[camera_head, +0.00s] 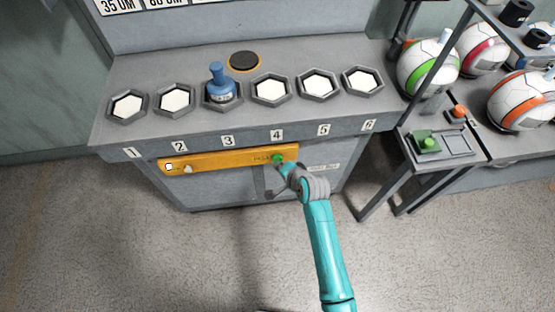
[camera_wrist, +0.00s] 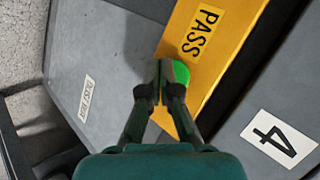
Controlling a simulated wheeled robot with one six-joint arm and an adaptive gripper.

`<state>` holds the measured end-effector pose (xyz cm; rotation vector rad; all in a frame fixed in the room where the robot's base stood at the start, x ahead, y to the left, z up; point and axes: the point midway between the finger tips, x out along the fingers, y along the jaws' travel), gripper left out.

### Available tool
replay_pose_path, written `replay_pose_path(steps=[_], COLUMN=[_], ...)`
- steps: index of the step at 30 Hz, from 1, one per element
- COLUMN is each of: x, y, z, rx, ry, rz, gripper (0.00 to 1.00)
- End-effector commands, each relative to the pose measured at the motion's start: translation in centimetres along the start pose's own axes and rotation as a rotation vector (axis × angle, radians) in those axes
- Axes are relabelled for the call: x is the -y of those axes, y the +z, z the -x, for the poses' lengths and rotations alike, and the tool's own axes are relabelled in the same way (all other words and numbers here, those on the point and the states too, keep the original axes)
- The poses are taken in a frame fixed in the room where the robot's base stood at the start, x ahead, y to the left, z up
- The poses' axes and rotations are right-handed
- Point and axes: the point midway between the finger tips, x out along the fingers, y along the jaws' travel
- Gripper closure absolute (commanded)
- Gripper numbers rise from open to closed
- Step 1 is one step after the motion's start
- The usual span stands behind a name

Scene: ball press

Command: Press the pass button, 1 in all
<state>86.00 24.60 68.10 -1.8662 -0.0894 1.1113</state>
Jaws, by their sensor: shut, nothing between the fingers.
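The green pass button (camera_head: 278,158) sits near the right end of the yellow panel (camera_head: 225,161) on the cabinet's front. In the wrist view the round green button (camera_wrist: 182,73) is beside the word PASS, partly hidden by my fingertips. My gripper (camera_wrist: 164,76) is shut and empty, with its tips in front of the left part of the button. In the head view my gripper (camera_head: 284,168) is just below and right of the button. I cannot tell whether the tips touch it.
A white button (camera_head: 188,169) is at the panel's left. Above is a counter with numbered hexagonal sockets; a blue object (camera_head: 219,84) stands at socket 3. Balls lie on racks behind.

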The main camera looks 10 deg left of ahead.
Motion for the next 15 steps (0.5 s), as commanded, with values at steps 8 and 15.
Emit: replay_pose_path(steps=[8,15], x=[0.15,0.27], y=[-0.14,-0.26], z=[-0.18,-0.36], rx=[0.000,0.000], ry=[0.000,0.000], rz=[0.000,0.000], gripper=[1.00,1.00])
